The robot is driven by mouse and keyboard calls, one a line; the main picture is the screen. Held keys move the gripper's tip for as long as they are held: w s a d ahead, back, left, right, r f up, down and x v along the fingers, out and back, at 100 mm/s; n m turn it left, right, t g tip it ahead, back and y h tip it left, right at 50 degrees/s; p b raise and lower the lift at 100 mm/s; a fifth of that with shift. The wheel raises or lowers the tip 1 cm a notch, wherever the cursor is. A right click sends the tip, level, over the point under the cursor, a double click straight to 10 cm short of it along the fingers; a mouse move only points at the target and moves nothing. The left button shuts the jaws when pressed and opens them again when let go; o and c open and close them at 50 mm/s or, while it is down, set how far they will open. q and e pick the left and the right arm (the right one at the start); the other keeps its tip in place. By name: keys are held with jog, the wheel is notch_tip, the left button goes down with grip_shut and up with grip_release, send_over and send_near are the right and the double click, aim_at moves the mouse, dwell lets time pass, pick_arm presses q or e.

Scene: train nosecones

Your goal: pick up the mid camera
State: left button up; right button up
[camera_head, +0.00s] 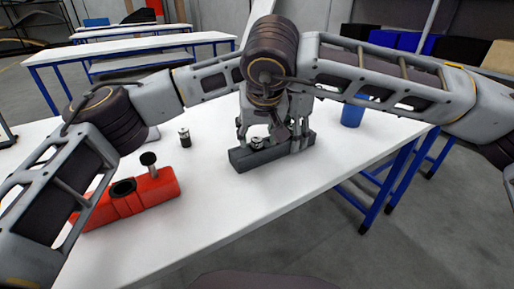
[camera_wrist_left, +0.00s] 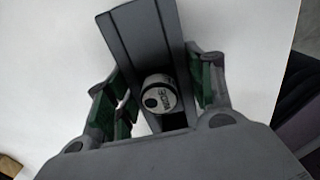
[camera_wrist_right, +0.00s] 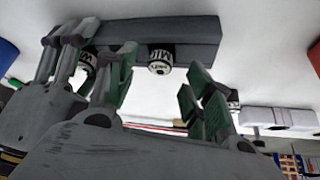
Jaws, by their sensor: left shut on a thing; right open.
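The mid camera (camera_wrist_right: 160,62), a small cylinder with a black-and-white label, sits at the grey block (camera_head: 240,160), which also shows in the right wrist view (camera_wrist_right: 190,32). My right gripper (camera_wrist_right: 160,92) is open, its green-padded fingers on either side of the mid camera, apparently not clamped. My left gripper (camera_head: 297,140) has its fingers on both sides of the grey block and is shut on it. Between them sits another labelled camera, apparently the wide one (camera_wrist_left: 158,95). In the head view the grippers partly hide the block and the cameras.
A red nosecone (camera_head: 150,190) with a dark round opening lies left on the white table (camera_head: 225,215). A dark-topped piece (camera_head: 149,160) stands by it. Another small camera (camera_head: 185,138) stands alone. A blue cup (camera_head: 352,116) is at the right. The table front is clear.

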aim_at(257, 148)
jog(key=shift+x, duration=1.3)
jog(key=shift+s+f, duration=0.1)
jog(key=shift+f, duration=0.05)
grip_shut()
